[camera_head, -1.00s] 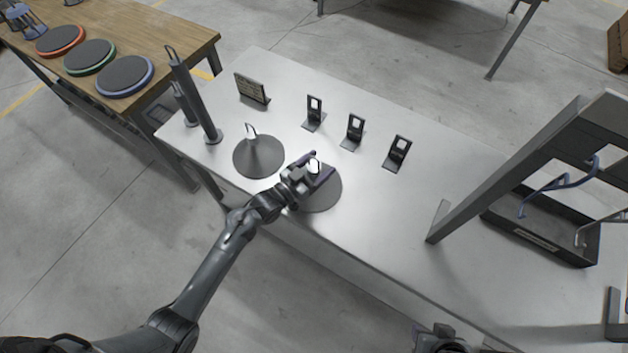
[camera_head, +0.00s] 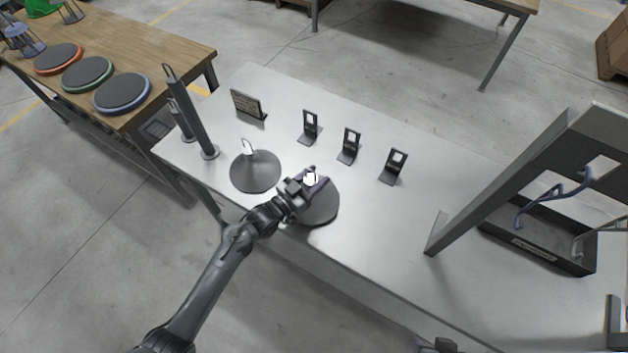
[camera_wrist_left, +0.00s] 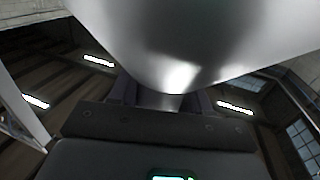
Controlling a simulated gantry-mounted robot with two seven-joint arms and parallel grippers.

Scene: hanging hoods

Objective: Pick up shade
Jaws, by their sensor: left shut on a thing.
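Two dark grey cone-shaped shades are at the near left of the metal table. One shade (camera_head: 255,172) stands free with a bright hook on top. My left gripper (camera_head: 312,179) is at the top of the other shade (camera_head: 322,207) and is shut on it; the gripper hides part of the cone. In the left wrist view, a smooth grey surface (camera_wrist_left: 190,45) fills the top middle, directly in front of the gripper (camera_wrist_left: 160,100). Whether the held shade touches the table is hard to tell.
Several small black stands (camera_head: 349,146) and a sign (camera_head: 248,105) are behind the shades. Dark posts (camera_head: 190,115) rise at the left. A tall frame (camera_head: 510,180) and a black bin (camera_head: 540,242) with blue hooks are at the right.

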